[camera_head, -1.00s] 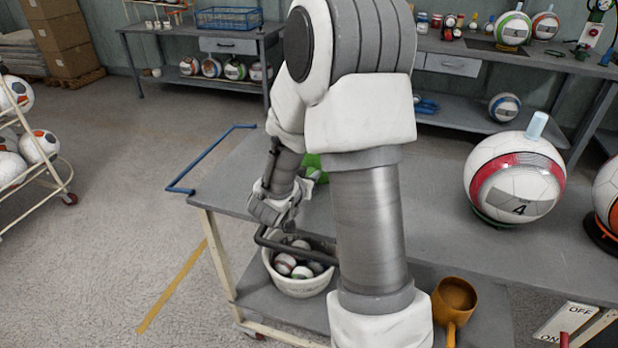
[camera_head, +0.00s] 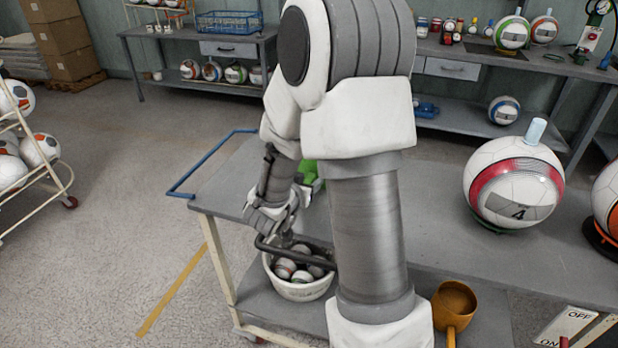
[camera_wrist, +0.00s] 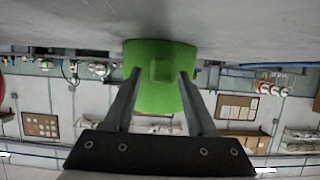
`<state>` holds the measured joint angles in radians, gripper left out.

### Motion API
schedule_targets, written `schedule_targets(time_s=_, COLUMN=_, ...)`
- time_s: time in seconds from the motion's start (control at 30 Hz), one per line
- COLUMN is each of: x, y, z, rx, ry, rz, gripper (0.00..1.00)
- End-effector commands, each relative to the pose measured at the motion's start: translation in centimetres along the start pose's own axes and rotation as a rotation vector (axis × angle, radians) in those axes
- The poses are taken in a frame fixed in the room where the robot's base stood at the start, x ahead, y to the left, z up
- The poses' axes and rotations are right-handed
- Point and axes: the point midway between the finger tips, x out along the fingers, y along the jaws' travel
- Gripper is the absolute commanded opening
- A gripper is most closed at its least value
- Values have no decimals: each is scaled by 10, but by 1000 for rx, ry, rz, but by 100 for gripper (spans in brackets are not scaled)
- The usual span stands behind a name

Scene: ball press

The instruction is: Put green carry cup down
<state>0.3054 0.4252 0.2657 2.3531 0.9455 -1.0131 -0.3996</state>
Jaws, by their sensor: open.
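The green carry cup (camera_wrist: 160,100) shows in the wrist view, which is upside down, with its base against the grey table surface. Its green handle block (camera_wrist: 161,70) faces me, between the tips of my gripper (camera_wrist: 160,74). The fingers are apart, one on each side of the handle; I cannot tell whether either touches it. In the head view only a piece of the green cup (camera_head: 309,173) shows behind my arm, on the cart top. The fingers are hidden there.
The grey cart top (camera_head: 450,225) is clear in its middle. A red-striped ball (camera_head: 513,185) stands on its right. A white bucket of balls (camera_head: 300,292) and an orange ladle (camera_head: 454,303) are below. A blue rail (camera_head: 205,160) edges the left end.

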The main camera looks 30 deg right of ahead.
Motion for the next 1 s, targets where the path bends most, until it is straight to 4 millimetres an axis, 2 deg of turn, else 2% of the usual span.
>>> schedule_targets(time_s=0.1, x=-30, y=-2, z=-4, rx=-3, ry=1, rz=-6, gripper=57)
schedule_targets(time_s=0.3, x=-72, y=-1, z=-3, rx=-2, ry=1, rz=-5, gripper=57)
schedule_targets(time_s=0.5, x=-97, y=0, z=-1, rx=-1, ry=0, rz=-2, gripper=57)
schedule_targets(time_s=0.63, x=-104, y=-5, z=-2, rx=7, ry=-7, rz=-24, gripper=57)
schedule_targets(time_s=0.73, x=-109, y=-19, z=-9, rx=28, ry=-31, rz=-97, gripper=57)
schedule_targets(time_s=0.83, x=-122, y=-43, z=-19, rx=45, ry=-76, rz=-221, gripper=57)
schedule_targets(time_s=1.0, x=-158, y=-79, z=-36, rx=28, ry=-174, rz=-448, gripper=57)
